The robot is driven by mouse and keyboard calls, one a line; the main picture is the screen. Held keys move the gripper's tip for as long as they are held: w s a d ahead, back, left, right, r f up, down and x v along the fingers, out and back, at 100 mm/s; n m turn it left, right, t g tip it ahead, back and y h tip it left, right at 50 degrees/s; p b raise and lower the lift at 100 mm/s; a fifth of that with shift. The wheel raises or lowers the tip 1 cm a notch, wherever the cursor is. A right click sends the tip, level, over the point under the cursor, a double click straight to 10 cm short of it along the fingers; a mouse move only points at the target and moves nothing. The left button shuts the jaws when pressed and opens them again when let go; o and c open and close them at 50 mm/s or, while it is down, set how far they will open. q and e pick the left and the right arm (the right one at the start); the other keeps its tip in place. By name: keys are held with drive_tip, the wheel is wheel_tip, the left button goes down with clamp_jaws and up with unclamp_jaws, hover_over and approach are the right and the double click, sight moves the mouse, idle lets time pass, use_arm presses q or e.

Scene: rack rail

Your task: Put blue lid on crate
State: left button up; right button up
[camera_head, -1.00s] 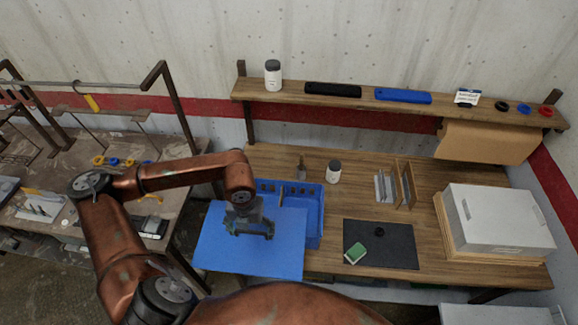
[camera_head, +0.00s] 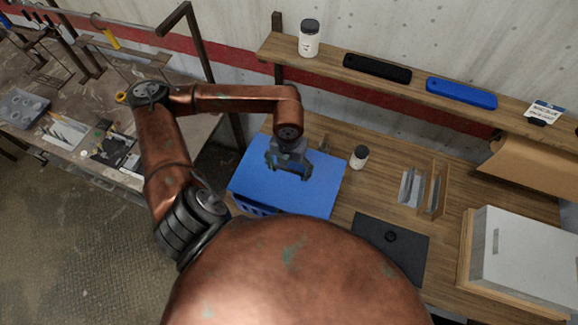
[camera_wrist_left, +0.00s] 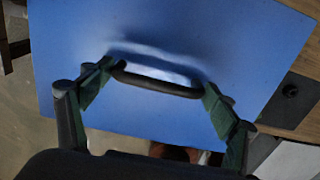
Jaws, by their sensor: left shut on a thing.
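The blue lid (camera_head: 325,192) is a flat sheet that lies over the blue crate (camera_head: 252,207). Only part of the crate's front wall shows below the lid's near left edge. I cannot tell whether the lid touches the rim or is held just above it. My left gripper (camera_head: 290,175) is above the lid's middle. In the left wrist view my gripper (camera_wrist_left: 160,78) is shut on the dark-edged handle of the lid (camera_wrist_left: 240,40), a finger at each end. My right gripper is not in view.
A small jar (camera_head: 359,157) stands close to the lid's right edge. A dark mat (camera_head: 400,240), upright dividers (camera_head: 428,193) and a white box (camera_head: 525,255) are farther right. A shelf (camera_head: 395,88) runs above the wooden bench.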

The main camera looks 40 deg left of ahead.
sight(288, 175)
use_arm(q)
drive_tip(key=shift+f, duration=0.55)
drive_tip(key=shift+s+f+b, duration=0.1)
drive_tip(key=shift+f+b, duration=0.45)
drive_tip(key=shift+f, duration=0.65)
drive_tip(key=shift+f+b, duration=0.85)
drive_tip(key=shift+b, duration=0.15)
drive_tip(key=shift+f+b, duration=0.3)
drive_tip(key=shift+f, duration=0.05)
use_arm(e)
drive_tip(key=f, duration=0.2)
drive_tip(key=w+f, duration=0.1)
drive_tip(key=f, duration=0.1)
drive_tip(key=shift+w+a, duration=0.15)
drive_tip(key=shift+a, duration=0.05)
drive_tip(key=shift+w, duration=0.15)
use_arm(q)
drive_tip(key=shift+b, duration=0.3)
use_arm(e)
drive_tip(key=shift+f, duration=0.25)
use_arm(q)
drive_tip(key=shift+f+b, duration=0.6)
drive_tip(key=shift+b, duration=0.1)
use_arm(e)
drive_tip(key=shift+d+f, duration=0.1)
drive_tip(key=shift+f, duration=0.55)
